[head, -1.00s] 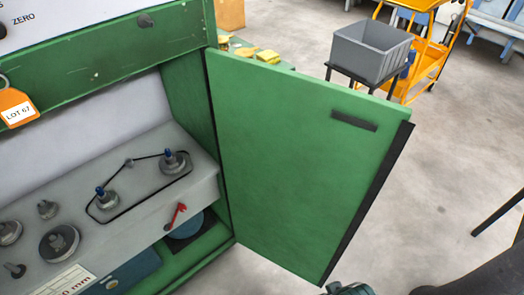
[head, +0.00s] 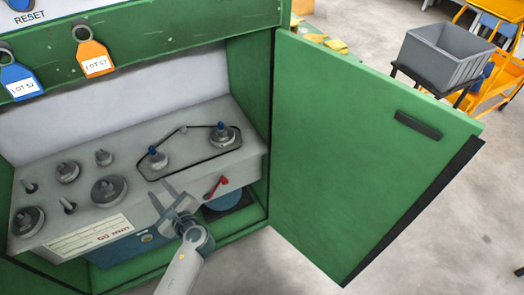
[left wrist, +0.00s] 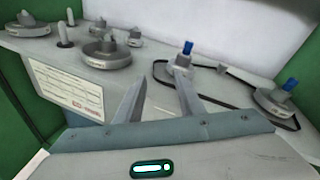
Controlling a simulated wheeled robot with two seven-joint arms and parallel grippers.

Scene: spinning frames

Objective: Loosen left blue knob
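The left blue knob (head: 153,152) stands upright on a grey round base on top of the grey machine block, inside a black outline. It also shows in the left wrist view (left wrist: 187,48), just beyond my fingers. The right blue knob (head: 221,127) stands on a similar base farther right, also in the left wrist view (left wrist: 291,85). My left gripper (head: 163,194) is in front of the block, below and apart from the left blue knob. Its fingers are spread with nothing between them, as the left wrist view (left wrist: 160,92) shows. My right gripper is not in view.
The green cabinet door (head: 360,150) stands open at the right. A red lever (head: 216,187) sticks out of the block's front. Several grey knobs, one of them large (head: 109,189), fill the block's left part. The cabinet's upper green panel (head: 150,45) overhangs the block.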

